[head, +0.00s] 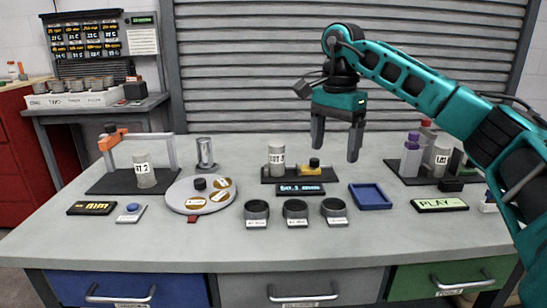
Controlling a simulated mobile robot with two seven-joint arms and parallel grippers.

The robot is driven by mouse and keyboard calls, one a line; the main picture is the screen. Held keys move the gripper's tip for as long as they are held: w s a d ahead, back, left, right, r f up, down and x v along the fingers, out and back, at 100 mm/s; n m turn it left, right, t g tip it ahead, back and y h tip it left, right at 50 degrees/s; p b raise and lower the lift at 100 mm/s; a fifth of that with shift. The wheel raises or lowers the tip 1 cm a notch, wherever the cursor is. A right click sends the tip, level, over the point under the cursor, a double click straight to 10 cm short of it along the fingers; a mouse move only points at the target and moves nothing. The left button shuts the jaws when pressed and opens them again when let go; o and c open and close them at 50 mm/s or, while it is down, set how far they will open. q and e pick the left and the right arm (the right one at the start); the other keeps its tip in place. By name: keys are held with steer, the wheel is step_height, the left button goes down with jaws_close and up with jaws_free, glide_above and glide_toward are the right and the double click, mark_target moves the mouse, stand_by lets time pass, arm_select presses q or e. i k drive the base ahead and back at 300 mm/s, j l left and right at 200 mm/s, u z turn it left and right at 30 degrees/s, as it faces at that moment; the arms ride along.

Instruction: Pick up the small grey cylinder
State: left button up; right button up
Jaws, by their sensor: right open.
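My right gripper (336,144) hangs from the teal arm that comes in from the right. Its two dark fingers point down, open and empty, above the back middle of the table. A small light-grey cylinder with a label (277,158) stands upright on a dark base, left of and below the fingers. Another labelled grey cylinder (144,172) stands under a small gantry (170,152) at the left. A shiny metal cylinder (205,152) stands between them. I cannot tell which one the task names. My left gripper is not in view.
A round plate (184,206) with discs lies at the left. Several dark round cups, one in the middle (295,212), stand at the front. A blue tray (370,196) lies to the right. Bottles (411,160) stand at the right. Bare table (350,243) runs along the front.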

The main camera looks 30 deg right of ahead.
mark_target(276, 149)
steer(key=i+l, duration=0.15)
steer(key=i, duration=0.75)
